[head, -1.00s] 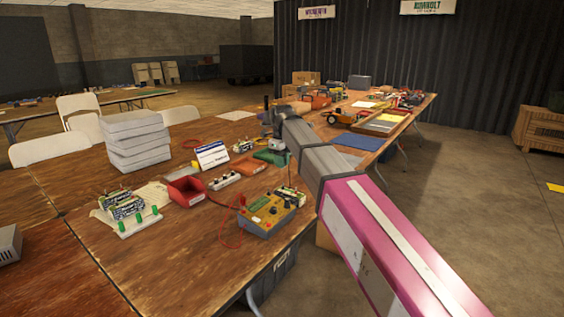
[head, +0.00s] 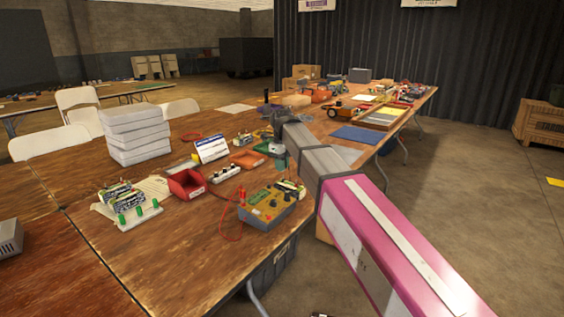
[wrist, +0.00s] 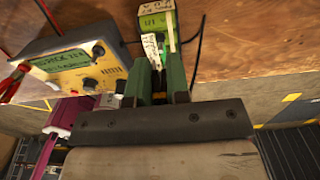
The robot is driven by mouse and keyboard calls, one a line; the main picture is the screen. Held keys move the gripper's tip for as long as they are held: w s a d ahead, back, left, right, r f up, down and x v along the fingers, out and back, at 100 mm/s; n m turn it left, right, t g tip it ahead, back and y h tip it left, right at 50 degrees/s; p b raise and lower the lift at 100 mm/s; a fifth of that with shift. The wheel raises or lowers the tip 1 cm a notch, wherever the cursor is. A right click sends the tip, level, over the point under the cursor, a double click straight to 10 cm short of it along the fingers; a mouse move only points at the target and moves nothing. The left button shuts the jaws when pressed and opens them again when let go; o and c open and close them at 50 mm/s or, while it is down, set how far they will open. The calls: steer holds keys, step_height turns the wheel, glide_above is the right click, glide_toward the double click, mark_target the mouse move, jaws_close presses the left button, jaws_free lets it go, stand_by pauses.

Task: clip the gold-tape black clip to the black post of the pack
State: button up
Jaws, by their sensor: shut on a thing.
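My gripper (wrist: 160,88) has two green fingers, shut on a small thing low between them. A yellowish bit of it shows, which fits the gold-tape black clip (wrist: 158,97), but most of it is hidden by the fingers. The pack (wrist: 158,20), with a green top and a white label, lies just beyond the fingertips. It also shows beside the charger in the head view (head: 291,187). I cannot make out its black post. In the head view my gripper is small and partly hidden by my arm, above the table behind the pack.
The yellow-faced charger (head: 267,206) stands left of the pack, near the table edge, with a red clip (head: 242,196) and red cable at its left. Bare wood (head: 150,260) is front left.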

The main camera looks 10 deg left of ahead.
mark_target(282, 181)
steer(key=shift+f, duration=1.45)
steer(key=shift+f, duration=0.2)
stand_by(0.8)
steer(key=o, duration=0.8)
steer(key=shift+o, duration=1.1)
steer(key=shift+r, duration=3.75)
